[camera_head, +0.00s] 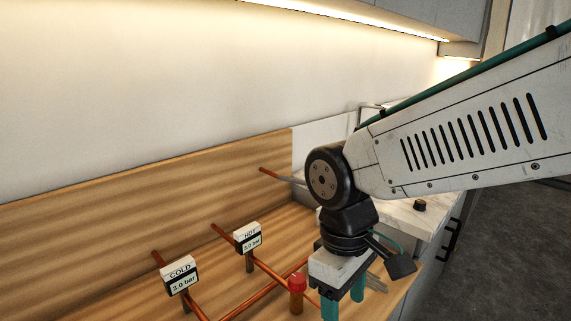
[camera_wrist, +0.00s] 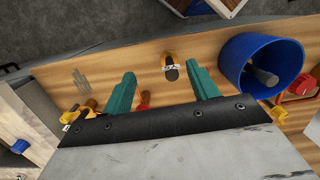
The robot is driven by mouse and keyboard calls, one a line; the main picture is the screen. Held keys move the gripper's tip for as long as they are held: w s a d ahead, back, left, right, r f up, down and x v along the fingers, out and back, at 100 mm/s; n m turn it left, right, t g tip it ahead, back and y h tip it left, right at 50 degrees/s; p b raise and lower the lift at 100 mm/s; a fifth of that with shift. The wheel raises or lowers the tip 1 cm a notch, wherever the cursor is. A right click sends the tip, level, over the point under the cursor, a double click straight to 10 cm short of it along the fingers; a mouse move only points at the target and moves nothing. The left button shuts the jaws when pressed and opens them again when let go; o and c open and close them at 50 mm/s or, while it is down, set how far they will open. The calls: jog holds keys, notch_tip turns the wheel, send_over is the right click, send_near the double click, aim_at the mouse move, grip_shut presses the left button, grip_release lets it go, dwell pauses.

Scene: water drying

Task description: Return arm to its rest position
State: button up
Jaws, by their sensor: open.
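My gripper (camera_head: 343,306) reaches down over the wooden counter in the head view, with my arm stretched in from the right. Its two green fingers stand wide apart with nothing between them. In the wrist view my gripper (camera_wrist: 162,92) is open above the wood, and a small orange and black fitting (camera_wrist: 170,68) lies beyond the gap between the fingertips. The fingertips are partly cut off at the bottom of the head view.
A COLD gauge (camera_head: 180,275) and a HOT gauge (camera_head: 248,237) stand on copper pipes left of my gripper. A red-capped valve (camera_head: 297,283) is close beside it. A blue bucket (camera_wrist: 235,62) shows in the wrist view. A wall cabinet (camera_head: 410,18) hangs above.

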jog(key=s+d+r+m+t, duration=0.1)
jog(key=s+d+r+m, duration=0.1)
jog(key=d, duration=0.7)
jog(key=s+d+r+m+t, duration=0.1)
jog(key=s+d+r+m, duration=0.1)
jog(key=s+d+m, duration=0.3)
jog(key=d+m, duration=0.2)
jog(key=d, duration=0.1)
jog(key=shift+s+d+r+m+t+y, duration=0.25)
jog(key=shift+s+d+m+t+y, duration=0.05)
jog(key=shift+d+y, duration=0.1)
